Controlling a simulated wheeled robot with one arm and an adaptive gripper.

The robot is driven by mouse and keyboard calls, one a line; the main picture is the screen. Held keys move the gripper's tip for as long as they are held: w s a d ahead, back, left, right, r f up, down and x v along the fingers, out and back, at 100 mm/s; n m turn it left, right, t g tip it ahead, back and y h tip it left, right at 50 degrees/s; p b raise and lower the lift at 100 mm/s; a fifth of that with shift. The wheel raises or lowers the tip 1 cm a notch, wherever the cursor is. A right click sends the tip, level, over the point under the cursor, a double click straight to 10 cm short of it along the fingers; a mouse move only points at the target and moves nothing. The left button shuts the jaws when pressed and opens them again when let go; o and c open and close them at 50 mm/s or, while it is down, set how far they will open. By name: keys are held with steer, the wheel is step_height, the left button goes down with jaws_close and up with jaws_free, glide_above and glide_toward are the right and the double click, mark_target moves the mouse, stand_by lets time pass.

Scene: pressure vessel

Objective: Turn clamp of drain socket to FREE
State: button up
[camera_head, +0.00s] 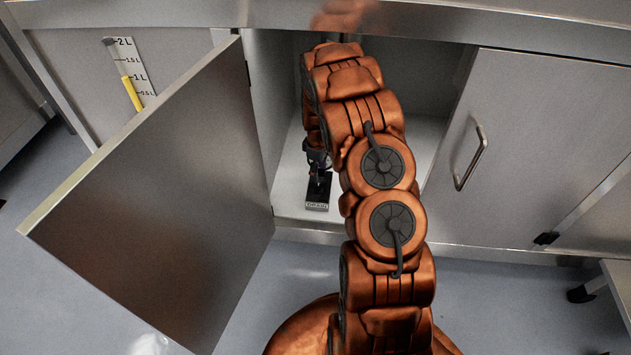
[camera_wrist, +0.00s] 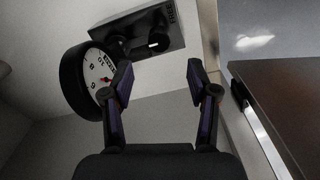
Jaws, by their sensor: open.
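The drain socket, a dark block with a "DRAIN" label (camera_head: 317,206), stands on the floor of the open cabinet in the head view. In the wrist view the dark socket block (camera_wrist: 172,40) is at the top, beyond my fingertips. A black knob-like part with a small white mark (camera_wrist: 153,44), possibly the clamp, sits on it; its setting cannot be read. My gripper (camera_wrist: 158,75) is open, with its fingers apart and nothing visible between them. In the head view my gripper (camera_head: 317,158) is just above the socket, partly hidden by my arm.
A round black gauge with a white dial and red needle (camera_wrist: 103,78) is close beside my left finger in the wrist view. The open cabinet door (camera_head: 160,195) bounds the left side. A closed door with a handle (camera_head: 470,158) is at right. A litre scale (camera_head: 131,72) is at upper left.

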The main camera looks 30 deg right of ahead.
mark_target(317, 186)
steer(key=shift+w+f, duration=0.15)
steer(key=shift+f, duration=0.2)
step_height(317, 186, down, 8)
steer(key=shift+r+b, duration=0.2)
steer(key=shift+b, duration=0.6)
steer(key=shift+r, duration=0.1)
jaws_close()
